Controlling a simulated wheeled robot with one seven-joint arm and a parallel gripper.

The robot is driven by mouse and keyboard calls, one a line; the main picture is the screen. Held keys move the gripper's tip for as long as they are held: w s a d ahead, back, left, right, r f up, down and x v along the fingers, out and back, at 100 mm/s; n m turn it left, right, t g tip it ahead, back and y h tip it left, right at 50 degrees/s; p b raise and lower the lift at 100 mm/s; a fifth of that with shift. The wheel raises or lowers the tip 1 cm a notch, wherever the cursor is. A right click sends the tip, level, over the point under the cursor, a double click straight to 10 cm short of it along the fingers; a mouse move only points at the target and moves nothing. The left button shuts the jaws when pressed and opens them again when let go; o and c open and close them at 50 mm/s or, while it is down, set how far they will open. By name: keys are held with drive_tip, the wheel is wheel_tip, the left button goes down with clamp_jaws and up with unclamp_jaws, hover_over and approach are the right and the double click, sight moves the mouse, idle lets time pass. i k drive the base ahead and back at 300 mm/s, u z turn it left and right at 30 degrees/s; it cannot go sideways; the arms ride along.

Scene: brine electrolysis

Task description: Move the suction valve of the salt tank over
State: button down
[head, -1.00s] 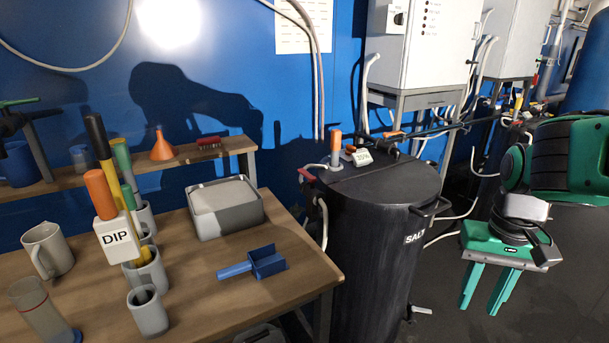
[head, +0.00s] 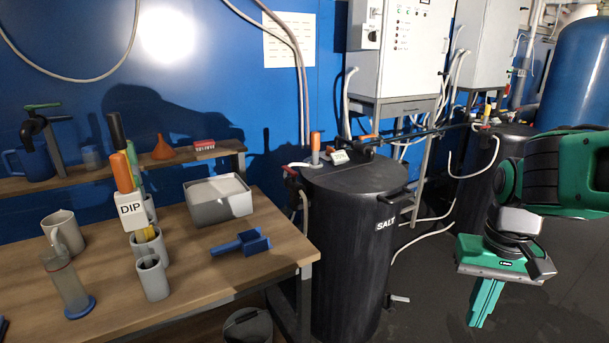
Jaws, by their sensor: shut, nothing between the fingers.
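The black salt tank (head: 345,240), labelled SALT, stands right of the workbench. On its lid an orange-topped upright handle (head: 315,141) rises near the back left, beside a small white tag (head: 340,157) too small to read. A red handle (head: 290,171) sits at the lid's left edge, next to a hose. A small grey tap (head: 399,299) shows low on the tank's right side. I cannot tell which of these is the suction valve. My green gripper (head: 482,316) hangs pointing down, right of the tank and apart from it. Its fingers are together and empty.
The wooden workbench (head: 285,263) at left bears a blue scoop (head: 242,243), a grey bin (head: 218,207), cups and a DIP sign (head: 131,209). A second black tank (head: 477,185) and hoses stand behind. Floor right of the salt tank is clear.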

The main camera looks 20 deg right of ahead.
sight(294, 173)
drive_tip(key=k, duration=0.75)
drive_tip(key=z, duration=0.7)
drive_tip(key=i, duration=2.05)
drive_tip(key=u, duration=0.65)
drive_tip(key=i, duration=0.4)
drive_tip(key=u, duration=0.2)
